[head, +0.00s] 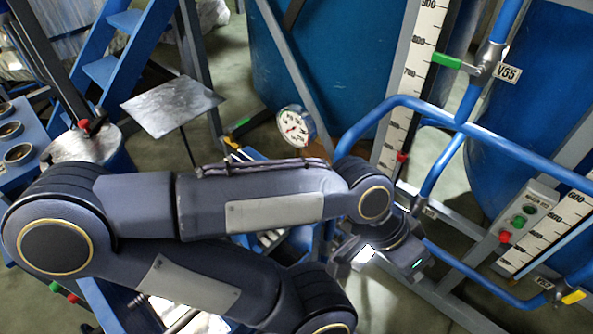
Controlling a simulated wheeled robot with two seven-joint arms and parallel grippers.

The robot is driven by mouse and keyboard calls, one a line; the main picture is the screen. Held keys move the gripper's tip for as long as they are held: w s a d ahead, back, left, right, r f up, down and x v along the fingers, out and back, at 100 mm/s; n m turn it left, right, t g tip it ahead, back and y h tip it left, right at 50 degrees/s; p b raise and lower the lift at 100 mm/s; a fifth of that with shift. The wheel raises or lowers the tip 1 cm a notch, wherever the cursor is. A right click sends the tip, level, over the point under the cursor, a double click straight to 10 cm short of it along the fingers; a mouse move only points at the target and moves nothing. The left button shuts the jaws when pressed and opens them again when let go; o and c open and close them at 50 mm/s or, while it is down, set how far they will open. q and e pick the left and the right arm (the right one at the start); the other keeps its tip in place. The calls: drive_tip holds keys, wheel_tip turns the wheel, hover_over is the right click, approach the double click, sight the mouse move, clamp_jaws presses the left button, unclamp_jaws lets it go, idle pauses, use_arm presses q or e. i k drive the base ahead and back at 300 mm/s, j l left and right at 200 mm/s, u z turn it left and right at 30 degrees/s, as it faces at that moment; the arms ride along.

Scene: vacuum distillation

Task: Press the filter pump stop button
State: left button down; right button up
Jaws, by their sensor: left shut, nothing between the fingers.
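A small grey control box (527,215) is mounted on the frame at the right, with a label too small to read surely. My left gripper (350,262) is at the lower middle, below my wrist, shut and empty. It is well to the left of the box and apart from it. Its fingertips are partly hidden by glare. My right gripper is not in view.
Blue pipes (400,101) cross between my gripper and the box. A valve with a green handle (446,61) is at the top right. A round gauge (296,127), a metal plate (172,105) and blue steps (110,68) stand behind my arm. Tall scales (413,66) flank blue tanks.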

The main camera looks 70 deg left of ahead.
sight(72, 298)
drive_tip(key=u, duration=4.4)
